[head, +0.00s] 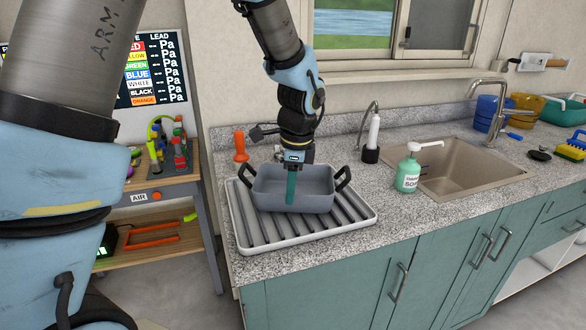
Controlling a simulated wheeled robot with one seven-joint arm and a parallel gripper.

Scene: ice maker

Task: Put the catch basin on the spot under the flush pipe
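The catch basin appears to be the grey, rectangular pan (318,200) with two dark side handles, sitting upright on a ribbed drying rack (354,217). One teal finger shows and overlaps the basin; the other is hidden. I cannot tell whether the fingers straddle the wall or grip it. No flush pipe or marked spot is clearly identifiable. A thin curved spout with a white cylinder (373,132) stands on the counter behind and right of the basin.
A soap bottle (408,174) and a sink (470,168) with a tall faucet (492,112) are to the right. An orange object (240,147) stands behind the rack. Bare granite counter (385,205) lies between the rack and soap. A wooden workbench (160,188) stands left.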

